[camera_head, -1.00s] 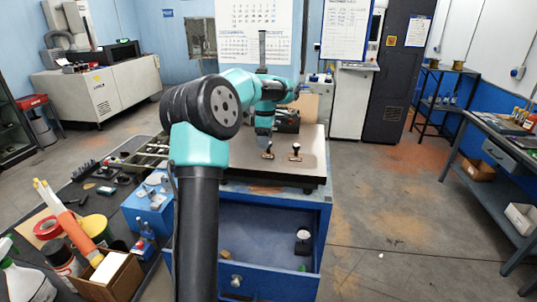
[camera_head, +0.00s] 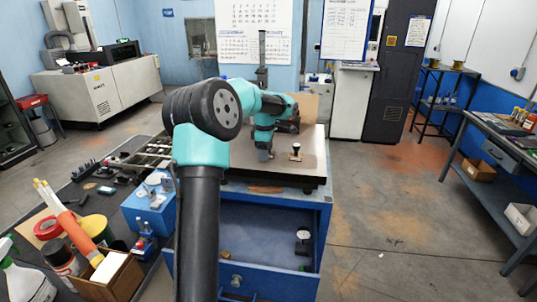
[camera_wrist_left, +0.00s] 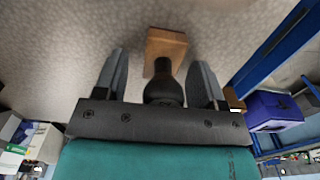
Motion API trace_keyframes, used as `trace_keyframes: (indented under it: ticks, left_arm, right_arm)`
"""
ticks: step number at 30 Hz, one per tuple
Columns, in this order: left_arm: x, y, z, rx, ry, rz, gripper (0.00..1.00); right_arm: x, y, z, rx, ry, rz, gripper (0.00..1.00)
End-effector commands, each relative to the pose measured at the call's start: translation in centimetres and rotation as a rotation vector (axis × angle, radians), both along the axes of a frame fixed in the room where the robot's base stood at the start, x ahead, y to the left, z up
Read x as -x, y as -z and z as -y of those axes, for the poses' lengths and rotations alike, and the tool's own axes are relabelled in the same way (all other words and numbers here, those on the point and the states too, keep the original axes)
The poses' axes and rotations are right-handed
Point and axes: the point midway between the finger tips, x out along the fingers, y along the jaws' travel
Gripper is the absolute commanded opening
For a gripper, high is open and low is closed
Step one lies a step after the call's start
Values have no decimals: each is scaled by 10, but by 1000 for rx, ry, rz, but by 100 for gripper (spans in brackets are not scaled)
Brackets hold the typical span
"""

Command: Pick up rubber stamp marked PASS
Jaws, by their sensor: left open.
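My left gripper (camera_head: 264,154) points down at the grey surface plate, its fingers open. In the left wrist view, a stamp with a wooden block (camera_wrist_left: 166,45) and a dark rounded handle (camera_wrist_left: 163,88) lies between the spread fingers (camera_wrist_left: 160,62). The handle sits close to the palm, with a gap to the finger on each side. In the head view the gripper mostly hides this stamp. A second stamp (camera_head: 296,152) with a dark knob stands upright just to the right. No marking is readable on either stamp. My right gripper is out of view.
The surface plate (camera_head: 300,170) rests on a blue cabinet with an open drawer (camera_head: 265,235) holding a few small items. A cluttered dark bench (camera_head: 85,200) lies to the left.

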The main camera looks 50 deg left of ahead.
Motion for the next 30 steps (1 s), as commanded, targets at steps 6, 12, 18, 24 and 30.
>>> trace_keyframes:
  ticks: [6,12,18,24,30]
  left_arm:
    - [0,0,0,0,0,0,59]
    - [0,0,0,0,0,0,40]
    - [0,0,0,0,0,0,21]
    - [0,0,0,0,0,0,9]
    - [0,-1,0,-1,0,1,9]
  right_arm:
    - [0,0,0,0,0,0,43]
    - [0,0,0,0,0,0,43]
    - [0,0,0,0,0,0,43]
    - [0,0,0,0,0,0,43]
    - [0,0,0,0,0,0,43]
